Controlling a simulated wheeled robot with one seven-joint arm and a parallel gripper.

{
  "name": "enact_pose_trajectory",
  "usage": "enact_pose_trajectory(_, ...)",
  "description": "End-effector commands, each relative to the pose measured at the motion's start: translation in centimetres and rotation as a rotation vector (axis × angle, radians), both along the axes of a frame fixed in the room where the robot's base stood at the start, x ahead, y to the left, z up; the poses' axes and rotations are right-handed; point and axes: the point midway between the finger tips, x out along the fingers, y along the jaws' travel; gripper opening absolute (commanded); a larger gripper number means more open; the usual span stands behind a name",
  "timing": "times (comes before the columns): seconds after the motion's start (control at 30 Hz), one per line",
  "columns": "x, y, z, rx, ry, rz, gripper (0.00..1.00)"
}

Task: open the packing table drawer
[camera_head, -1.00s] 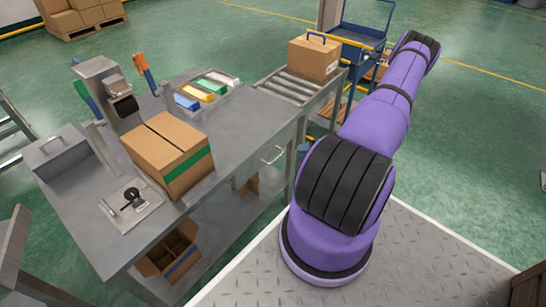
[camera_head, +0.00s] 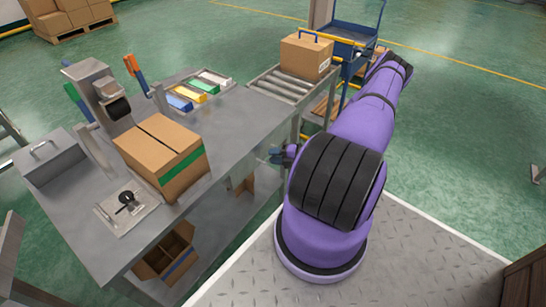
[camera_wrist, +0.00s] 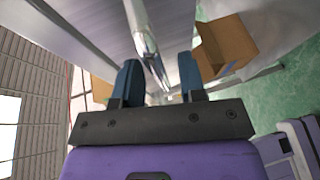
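The packing table (camera_head: 222,115) is a grey metal bench left of my arm in the head view. A shiny bar handle (camera_wrist: 146,38) on its grey front (camera_wrist: 98,22) fills the upper middle of the wrist view. My gripper (camera_wrist: 160,64) is open, with one blue finger on each side of the bar. Whether the fingers touch the bar is unclear. In the head view my gripper (camera_head: 281,155) is at the table's right side, partly behind my arm, and the handle is hidden there. The drawer's outline is not distinct, and I see no gap around it.
A cardboard box (camera_head: 160,157) with a green stripe stands on the table. An open carton (camera_head: 168,258) sits on the lower shelf. A roller conveyor (camera_head: 285,86) with a closed box (camera_head: 305,55) adjoins the table's far end. Green floor is free at right.

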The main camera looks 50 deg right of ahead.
Motion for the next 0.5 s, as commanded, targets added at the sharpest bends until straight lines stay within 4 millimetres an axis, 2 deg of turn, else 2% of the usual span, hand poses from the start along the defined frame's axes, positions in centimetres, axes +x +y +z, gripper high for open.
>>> enact_pose_trajectory(0.4,0.66,0.37,-0.18,0.000,0.001,-0.001,0.38)
enact_pose_trajectory(0.5,0.65,0.36,-0.16,0.000,0.001,0.000,0.15)
